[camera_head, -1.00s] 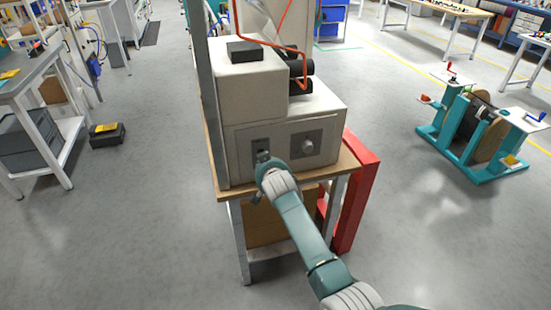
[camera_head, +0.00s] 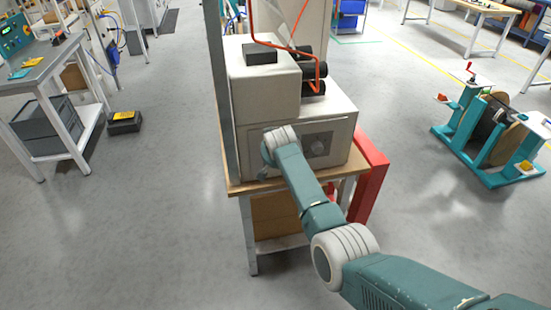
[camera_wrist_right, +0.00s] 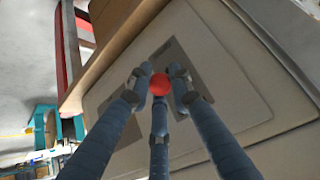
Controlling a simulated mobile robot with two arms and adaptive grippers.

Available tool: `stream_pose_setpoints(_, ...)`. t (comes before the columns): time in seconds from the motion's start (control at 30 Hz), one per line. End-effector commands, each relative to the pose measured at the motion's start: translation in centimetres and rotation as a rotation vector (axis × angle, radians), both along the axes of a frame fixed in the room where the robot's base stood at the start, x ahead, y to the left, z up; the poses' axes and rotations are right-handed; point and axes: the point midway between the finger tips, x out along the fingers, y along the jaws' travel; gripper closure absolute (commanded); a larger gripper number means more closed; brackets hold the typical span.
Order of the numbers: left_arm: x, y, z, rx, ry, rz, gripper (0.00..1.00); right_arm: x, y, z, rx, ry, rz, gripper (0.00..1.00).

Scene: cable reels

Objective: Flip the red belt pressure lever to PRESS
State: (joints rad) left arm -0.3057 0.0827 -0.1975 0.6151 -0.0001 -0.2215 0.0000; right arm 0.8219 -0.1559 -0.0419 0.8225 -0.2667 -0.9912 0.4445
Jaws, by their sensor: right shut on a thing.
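The red ball knob (camera_wrist_right: 160,84) of the lever shows in the right wrist view, in front of a grey plate (camera_wrist_right: 182,62) on the machine's pale panel. My right gripper (camera_wrist_right: 158,80) has its fingers closed around this knob. The lever's lower part and any PRESS marking are hidden or too small to read. In the head view the beige machine (camera_head: 265,88) stands on a wooden-topped table, and my right gripper (camera_head: 264,172) is at the left part of its front panel. My own wrist covers the lever there. My left gripper is not in view.
A red post (camera_head: 369,180) stands beside the table (camera_head: 240,187). A teal reel stand (camera_head: 470,150) is at the right.

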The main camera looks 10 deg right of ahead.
Motion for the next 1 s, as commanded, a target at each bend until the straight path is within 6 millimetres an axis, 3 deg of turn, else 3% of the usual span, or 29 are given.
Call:
stream_pose_setpoints(0.17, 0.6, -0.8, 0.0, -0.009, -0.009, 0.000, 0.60, 0.0, 0.0, 0.1, 0.000, -0.001, 0.000, 1.00)
stream_pose_setpoints(0.2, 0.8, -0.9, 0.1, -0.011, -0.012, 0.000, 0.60, 0.0, 0.0, 0.1, 0.000, -0.001, 0.000, 0.74)
stream_pose_setpoints(0.27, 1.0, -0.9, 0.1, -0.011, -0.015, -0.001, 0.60, 0.0, 0.0, 0.1, 0.000, -0.001, 0.000, 0.62)
stream_pose_setpoints(0.7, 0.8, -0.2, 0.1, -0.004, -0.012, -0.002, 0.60, -0.3, 0.1, 0.5, 0.000, -0.002, 0.000, 0.61)
stream_pose_setpoints(1.0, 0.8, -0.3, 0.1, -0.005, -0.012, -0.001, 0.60, -2.9, 0.5, 3.8, 0.001, -0.006, 0.001, 0.61)
